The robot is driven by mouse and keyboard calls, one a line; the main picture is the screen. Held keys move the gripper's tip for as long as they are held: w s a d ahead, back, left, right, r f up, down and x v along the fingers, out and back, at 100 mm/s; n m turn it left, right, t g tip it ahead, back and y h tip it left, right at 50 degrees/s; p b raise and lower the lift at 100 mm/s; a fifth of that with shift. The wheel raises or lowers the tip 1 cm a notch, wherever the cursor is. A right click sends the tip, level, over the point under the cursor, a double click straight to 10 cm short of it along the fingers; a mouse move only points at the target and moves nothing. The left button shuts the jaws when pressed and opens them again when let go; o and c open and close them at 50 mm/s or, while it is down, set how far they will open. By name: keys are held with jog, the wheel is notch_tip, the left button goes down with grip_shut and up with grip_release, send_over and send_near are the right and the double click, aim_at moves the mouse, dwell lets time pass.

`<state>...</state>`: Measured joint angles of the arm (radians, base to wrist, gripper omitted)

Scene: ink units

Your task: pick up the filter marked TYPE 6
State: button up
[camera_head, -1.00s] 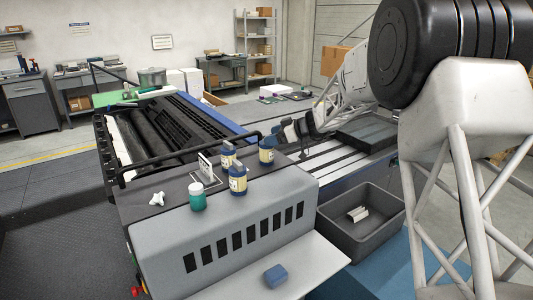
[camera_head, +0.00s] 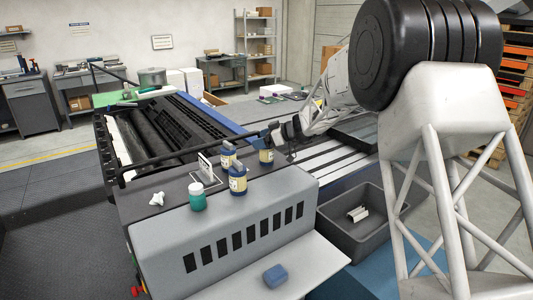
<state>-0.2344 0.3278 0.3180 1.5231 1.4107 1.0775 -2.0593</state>
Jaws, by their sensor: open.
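Several blue filters with cream labels stand on top of the grey machine housing: a front one (camera_head: 238,180), one behind it (camera_head: 228,157), and one at the right (camera_head: 267,155). Their label print is too small to read, so I cannot tell which is TYPE 6. My gripper (camera_head: 264,141) is open, above and by the right filter, coming in from the right. Its fingers overlap that filter's top in the picture, and I cannot tell whether they touch it.
A teal jar with a white lid (camera_head: 197,197), a small white sign (camera_head: 205,168) and a crumpled white piece (camera_head: 157,199) share the housing top. A blue block (camera_head: 275,276) lies on the front shelf. A dark bin (camera_head: 358,236) with white pieces stands at the right.

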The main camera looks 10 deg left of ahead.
jog(key=c, duration=1.3)
jog(key=shift+r, duration=0.2)
notch_tip(320, 180, up, 3)
jog(key=shift+r, duration=0.15)
jog(key=s+d, duration=0.2)
jog(key=s, duration=0.3)
jog(key=s+d+r, duration=0.1)
jog(key=s+d, duration=0.1)
jog(key=s, duration=0.3)
jog(key=s+d, duration=0.2)
jog(key=s, duration=0.2)
jog(key=shift+s+r, duration=0.15)
jog(key=shift+s, duration=0.25)
